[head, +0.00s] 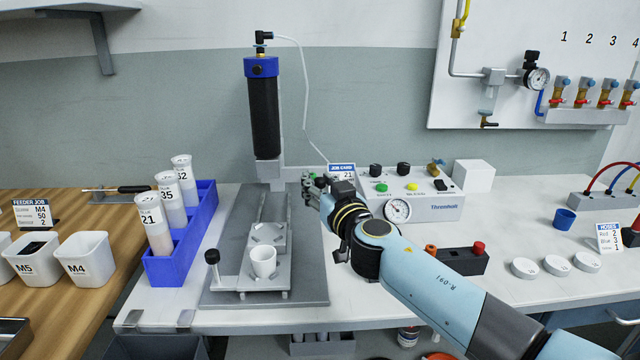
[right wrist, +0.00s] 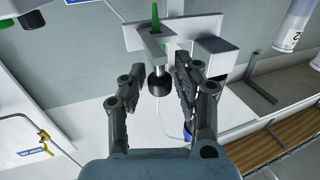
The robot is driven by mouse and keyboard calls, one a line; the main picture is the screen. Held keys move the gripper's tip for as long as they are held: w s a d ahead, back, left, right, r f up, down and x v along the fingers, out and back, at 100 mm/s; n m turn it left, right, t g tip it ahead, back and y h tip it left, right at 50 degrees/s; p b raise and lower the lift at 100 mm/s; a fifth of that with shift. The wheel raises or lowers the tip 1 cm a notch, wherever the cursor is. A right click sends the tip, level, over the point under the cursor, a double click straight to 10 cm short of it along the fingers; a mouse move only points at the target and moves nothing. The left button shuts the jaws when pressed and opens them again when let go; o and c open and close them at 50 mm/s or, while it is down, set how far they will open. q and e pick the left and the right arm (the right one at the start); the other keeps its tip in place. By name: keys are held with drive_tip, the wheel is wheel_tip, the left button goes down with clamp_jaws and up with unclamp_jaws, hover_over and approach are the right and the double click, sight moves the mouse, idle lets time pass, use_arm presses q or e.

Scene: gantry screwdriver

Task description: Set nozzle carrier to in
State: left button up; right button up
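The nozzle carrier seems to be the grey bracket (right wrist: 152,45) in the right wrist view, with a green tapered nozzle (right wrist: 155,12) through it and a round black knob (right wrist: 160,80) on it. My right gripper (right wrist: 160,78) is open, with one finger on each side of the knob and a small gap at each side. In the head view my right gripper (head: 318,190) is just right of the gantry column and below the blue-capped black cylinder (head: 263,110); it mostly hides the carrier. My left gripper is in neither view.
A grey base plate (head: 310,285) carries a fixture with a white cup (head: 263,262). A blue rack (head: 165,265) with labelled tubes stands to the left. The control box (head: 440,205) is close behind my right arm. A thin white hose (head: 305,90) hangs above the gripper.

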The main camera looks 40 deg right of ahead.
clamp_jaws()
drive_tip(key=w+a, duration=0.1)
drive_tip(key=a+b, duration=0.1)
drive_tip(key=w+a, duration=0.1)
drive_tip(key=a, duration=0.1)
drive_tip(key=shift+w+f, duration=0.3)
drive_tip(key=shift+c, duration=1.4)
unclamp_jaws()
drive_tip(key=o, duration=0.4)
drive_tip(key=shift+s+a+r, duration=0.15)
drive_tip(key=shift+s+r, duration=0.05)
drive_tip(key=shift+s, duration=0.05)
drive_tip(key=shift+o, duration=1.3)
drive_tip(key=shift+w, duration=0.15)
